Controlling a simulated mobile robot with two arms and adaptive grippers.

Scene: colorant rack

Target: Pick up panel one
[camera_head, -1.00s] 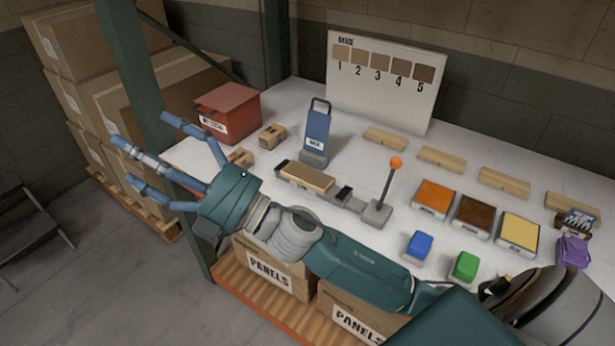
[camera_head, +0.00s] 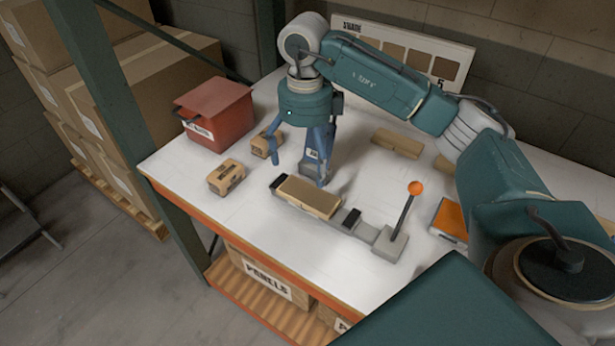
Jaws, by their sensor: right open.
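A light wooden panel (camera_head: 308,196) lies on a long grey fixture (camera_head: 363,231) with an orange-knobbed lever (camera_head: 405,218). Another wooden panel (camera_head: 397,143) lies farther back, and part of a third (camera_head: 446,167) shows beside my arm. No number is readable on them, so I cannot tell which is panel one. My right gripper (camera_head: 302,165) points down, its blue fingers spread and empty, above the table behind the fixture's panel. My left gripper is out of view.
A shade board (camera_head: 447,50) stands at the back, partly covered by my arm. The table's front left is clear.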

